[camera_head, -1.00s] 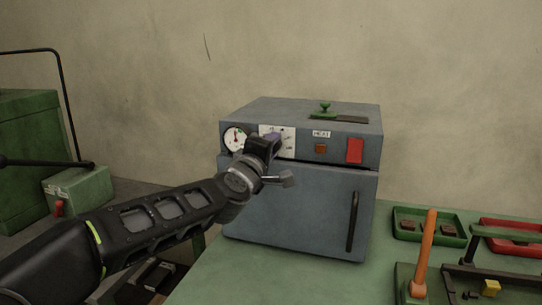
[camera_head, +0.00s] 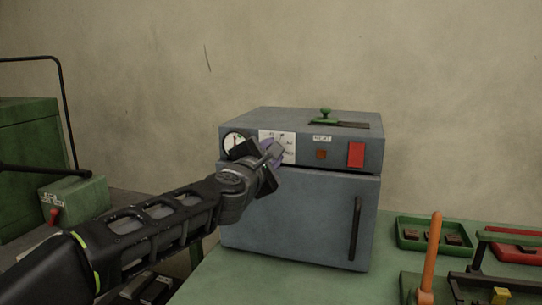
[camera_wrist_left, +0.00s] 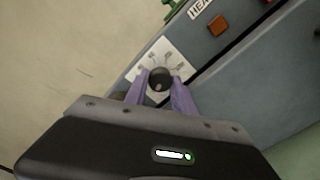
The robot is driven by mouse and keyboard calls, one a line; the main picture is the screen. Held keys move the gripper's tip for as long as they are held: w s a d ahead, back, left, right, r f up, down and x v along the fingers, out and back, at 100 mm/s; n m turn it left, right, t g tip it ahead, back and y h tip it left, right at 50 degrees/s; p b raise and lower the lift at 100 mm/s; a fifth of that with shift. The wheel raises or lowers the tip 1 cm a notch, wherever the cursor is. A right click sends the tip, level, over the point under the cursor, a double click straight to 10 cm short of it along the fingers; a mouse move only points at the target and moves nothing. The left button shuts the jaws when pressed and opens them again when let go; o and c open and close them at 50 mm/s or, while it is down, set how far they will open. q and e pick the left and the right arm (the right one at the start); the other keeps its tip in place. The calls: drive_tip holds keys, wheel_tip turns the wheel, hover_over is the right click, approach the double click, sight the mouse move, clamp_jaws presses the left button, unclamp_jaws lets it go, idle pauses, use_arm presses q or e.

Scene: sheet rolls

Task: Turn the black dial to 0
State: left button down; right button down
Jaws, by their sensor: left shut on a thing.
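The black dial (camera_wrist_left: 159,80) sits on a white scale plate (camera_wrist_left: 178,56) on the front of a grey oven-like box (camera_head: 300,215). My left gripper (camera_wrist_left: 160,90) has its purple fingers on either side of the dial and is shut on it. In the head view my left gripper (camera_head: 268,152) is in front of the scale plate (camera_head: 288,140) and hides the dial. The dial's pointer and the value it marks are too small to read. My right gripper is in neither view.
A round gauge (camera_head: 235,141) is left of the scale plate. An orange button (camera_head: 321,154) and a red switch (camera_head: 356,154) are to its right. The door handle (camera_head: 355,228) is below. A green tray (camera_head: 402,236) and an orange-handled tool (camera_head: 432,255) are on the bench at right.

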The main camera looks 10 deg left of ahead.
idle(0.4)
use_arm(q)
drive_tip(key=c, duration=1.1)
unclamp_jaws()
drive_tip(key=shift+o, duration=0.2)
drive_tip(key=s, duration=0.7)
drive_tip(key=shift+s+a, duration=0.25)
drive_tip(key=shift+s, duration=0.1)
drive_tip(key=shift+f, duration=0.1)
